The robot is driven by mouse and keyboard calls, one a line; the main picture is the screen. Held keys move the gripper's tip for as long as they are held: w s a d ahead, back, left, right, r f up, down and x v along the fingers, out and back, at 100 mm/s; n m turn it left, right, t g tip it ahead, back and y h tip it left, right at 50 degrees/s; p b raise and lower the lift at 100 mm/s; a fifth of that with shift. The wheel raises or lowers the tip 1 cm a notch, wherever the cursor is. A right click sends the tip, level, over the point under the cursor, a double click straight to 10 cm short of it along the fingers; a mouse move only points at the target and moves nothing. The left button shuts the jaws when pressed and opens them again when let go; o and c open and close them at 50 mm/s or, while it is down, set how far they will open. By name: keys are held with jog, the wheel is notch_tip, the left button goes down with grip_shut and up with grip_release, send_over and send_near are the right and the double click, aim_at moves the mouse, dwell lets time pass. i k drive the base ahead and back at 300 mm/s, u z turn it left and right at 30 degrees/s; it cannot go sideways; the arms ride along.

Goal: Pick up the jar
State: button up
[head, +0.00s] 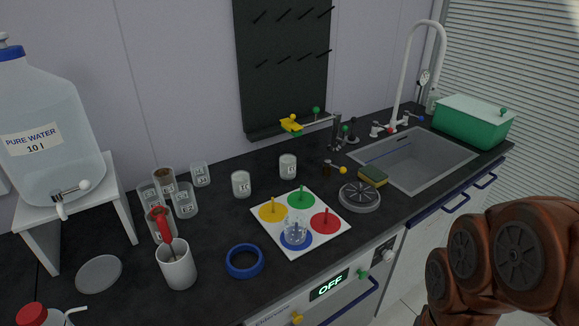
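Several labelled clear glass jars stand in a group at the left of the dark counter; one (185,202) is at the group's right side and another (164,182), at the back, holds something brown. A smaller jar (201,175) stands behind them. Two small whitish labelled jars stand near the wall, one on the left (241,184) and one on the right (288,167). I cannot tell which is the jar meant. My brown arm links fill the lower right, apart from all jars. My gripper is not visible.
A white board (268,235) holds coloured discs, with a clear glass piece on the blue one. A blue ring (244,261), white mug (177,267) and grey round stand (360,197) lie around it. A water jug (45,120) stands left; a sink (415,160) is right.

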aim_at(287, 162)
jog(key=z, duration=0.35)
jog(key=i, duration=0.9)
jog(key=u, duration=2.1)
